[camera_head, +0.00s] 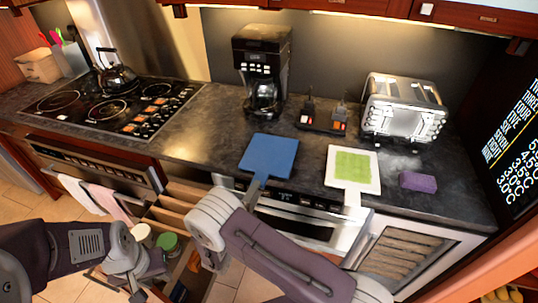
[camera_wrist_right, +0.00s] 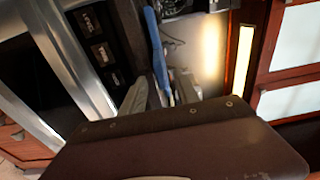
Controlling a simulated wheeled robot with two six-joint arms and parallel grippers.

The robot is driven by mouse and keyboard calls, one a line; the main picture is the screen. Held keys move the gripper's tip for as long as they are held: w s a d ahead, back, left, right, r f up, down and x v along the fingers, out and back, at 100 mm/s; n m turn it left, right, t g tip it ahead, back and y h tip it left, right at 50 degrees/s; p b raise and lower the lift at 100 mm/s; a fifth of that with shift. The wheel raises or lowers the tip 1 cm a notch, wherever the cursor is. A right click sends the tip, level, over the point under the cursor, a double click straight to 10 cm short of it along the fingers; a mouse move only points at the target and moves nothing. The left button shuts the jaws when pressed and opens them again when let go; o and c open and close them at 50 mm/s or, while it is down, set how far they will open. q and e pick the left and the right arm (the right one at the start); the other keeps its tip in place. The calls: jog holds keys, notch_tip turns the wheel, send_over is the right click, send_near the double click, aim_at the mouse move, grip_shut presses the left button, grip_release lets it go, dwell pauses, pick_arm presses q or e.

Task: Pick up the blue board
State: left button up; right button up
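The blue board (camera_head: 269,155) lies flat on the dark counter near its front edge. Its handle points toward me and over the edge. In the right wrist view the blue board (camera_wrist_right: 154,42) shows as a thin edge-on strip running between the fingers of my right gripper (camera_wrist_right: 163,92). The fingers stand apart on either side of the strip, with what looks like a gap. In the head view my right arm link hides this gripper. My left gripper (camera_head: 143,268) is low at the left, over an open drawer; its fingertips are unclear.
A white board with a green patch (camera_head: 352,166) and a purple sponge (camera_head: 418,181) lie to the right. A coffee maker (camera_head: 263,70) and toaster (camera_head: 403,110) stand behind. The open drawer (camera_head: 178,208) holds a green-topped container (camera_head: 167,243). A stove (camera_head: 110,105) is at left.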

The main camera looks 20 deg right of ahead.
jog(key=p+x, duration=0.1)
jog(key=x, duration=0.3)
jog(key=shift+r, duration=0.15)
jog(key=shift+w+d, duration=0.3)
jog(key=shift+w, duration=0.05)
grip_shut()
dwell(0.9)
